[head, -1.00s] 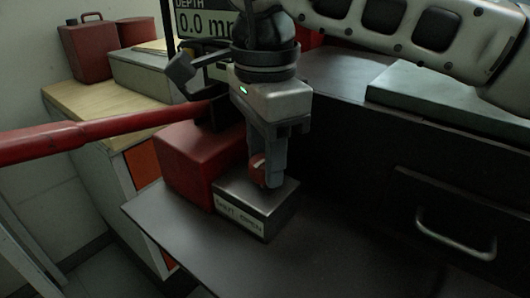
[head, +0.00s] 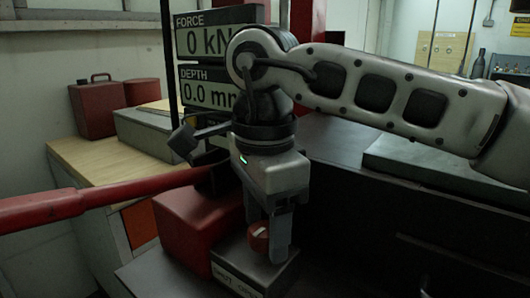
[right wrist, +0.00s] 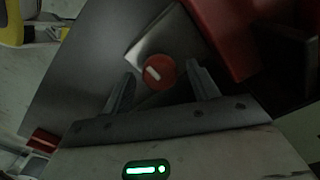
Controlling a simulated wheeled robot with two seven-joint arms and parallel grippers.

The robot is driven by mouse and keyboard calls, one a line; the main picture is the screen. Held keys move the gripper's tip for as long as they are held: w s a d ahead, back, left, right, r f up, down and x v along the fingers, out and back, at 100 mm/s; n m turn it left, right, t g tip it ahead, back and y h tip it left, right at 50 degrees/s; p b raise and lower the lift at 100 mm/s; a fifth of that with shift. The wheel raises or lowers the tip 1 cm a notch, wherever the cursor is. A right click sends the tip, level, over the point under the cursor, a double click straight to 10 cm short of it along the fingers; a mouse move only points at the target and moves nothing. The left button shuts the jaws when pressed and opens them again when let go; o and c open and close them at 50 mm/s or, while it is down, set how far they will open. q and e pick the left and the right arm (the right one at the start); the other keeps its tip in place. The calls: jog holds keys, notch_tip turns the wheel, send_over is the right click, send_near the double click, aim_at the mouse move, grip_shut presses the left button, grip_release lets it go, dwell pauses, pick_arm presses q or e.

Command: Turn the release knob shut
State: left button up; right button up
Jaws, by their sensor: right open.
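The release knob is a small round red knob with a pale bar across it (head: 258,236). It stands on top of a dark metal block (head: 238,262) with a partly cut-off label on its front. My right gripper (head: 269,244) points down at the knob, fingers close around or beside it. In the right wrist view the knob (right wrist: 158,71) lies between and just beyond the two spread fingers (right wrist: 160,86), with gaps visible on both sides. The pale bar is slanted there. The right gripper is open and holds nothing. My left gripper is not in view.
A red box (head: 186,226) adjoins the block, and a long red lever (head: 110,193) reaches in from the left. Force and depth displays (head: 208,45) read 0 behind my wrist. A green-grey slab (head: 440,160) lies right. A red can (head: 103,106) stands on the wooden counter.

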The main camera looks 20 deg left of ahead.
aim_at(264, 229)
notch_tip(264, 229, up, 16)
jog(key=p, duration=0.2)
dwell(0.6)
